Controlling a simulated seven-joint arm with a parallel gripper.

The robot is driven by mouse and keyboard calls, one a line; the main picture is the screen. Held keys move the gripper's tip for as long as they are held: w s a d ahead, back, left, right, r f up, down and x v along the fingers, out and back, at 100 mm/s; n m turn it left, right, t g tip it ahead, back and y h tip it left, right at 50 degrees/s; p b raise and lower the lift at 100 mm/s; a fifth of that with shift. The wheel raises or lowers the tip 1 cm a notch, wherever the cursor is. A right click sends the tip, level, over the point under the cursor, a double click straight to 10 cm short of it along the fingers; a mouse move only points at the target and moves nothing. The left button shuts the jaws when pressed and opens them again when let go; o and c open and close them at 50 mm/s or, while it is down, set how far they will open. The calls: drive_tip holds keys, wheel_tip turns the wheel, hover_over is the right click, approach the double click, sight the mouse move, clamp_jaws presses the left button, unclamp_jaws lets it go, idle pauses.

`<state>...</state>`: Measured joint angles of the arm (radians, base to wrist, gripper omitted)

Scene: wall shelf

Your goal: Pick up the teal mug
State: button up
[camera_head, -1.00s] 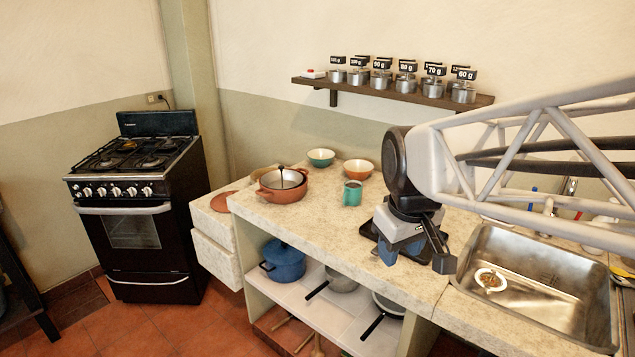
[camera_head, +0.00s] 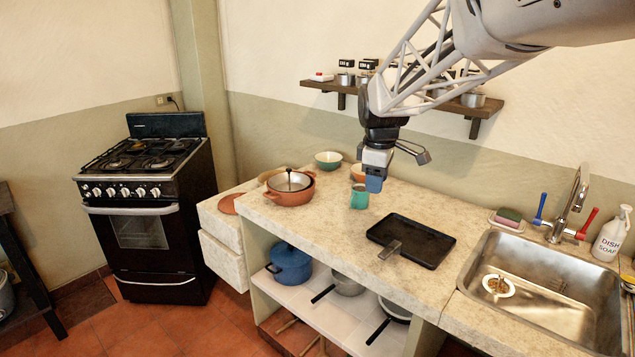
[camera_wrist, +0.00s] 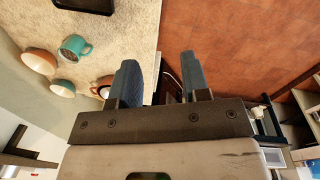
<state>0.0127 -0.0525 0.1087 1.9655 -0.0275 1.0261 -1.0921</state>
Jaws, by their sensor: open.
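The teal mug (camera_head: 359,196) stands upright on the stone counter (camera_head: 330,222), in front of an orange bowl. In the wrist view the teal mug (camera_wrist: 74,47) shows at the upper left, left of my fingers, with its handle visible. My gripper (camera_head: 374,184) is above the counter, just over and slightly right of the mug in the head view. In the wrist view my gripper (camera_wrist: 162,78) has its two blue fingers apart with nothing between them.
A teal bowl (camera_head: 328,160), an orange bowl (camera_head: 357,173) and a terracotta pot (camera_head: 288,194) stand near the mug. A black tray (camera_head: 412,240) lies right of it, before the sink (camera_head: 540,290). A wall shelf (camera_head: 478,111) with several canisters is behind my arm.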

drive_tip(key=w+f+n+g, duration=0.1)
drive_tip(key=w+f+n, duration=0.25)
drive_tip(key=w, duration=0.55)
drive_tip(key=w+f+n, duration=0.3)
drive_tip(key=w+f, duration=0.1)
drive_tip(key=w, duration=0.6)
drive_tip(key=n, duration=0.7)
approach(358, 199)
drive_tip(key=shift+s+a+f+m+g, duration=0.2)
drive_tip(key=shift+s+a+f, duration=0.15)
drive_tip(key=shift+a+f, duration=0.25)
drive_tip(key=shift+s+a+f+m+g, duration=0.1)
drive_tip(key=shift+s+a+f+g, duration=0.15)
drive_tip(key=shift+a+f, duration=0.35)
drive_tip(key=shift+f, duration=0.1)
drive_tip(key=shift+f, duration=1.25)
drive_tip(key=shift+s+f, duration=0.1)
drive_tip(key=shift+f, duration=2.5)
drive_tip(key=shift+c, duration=0.2)
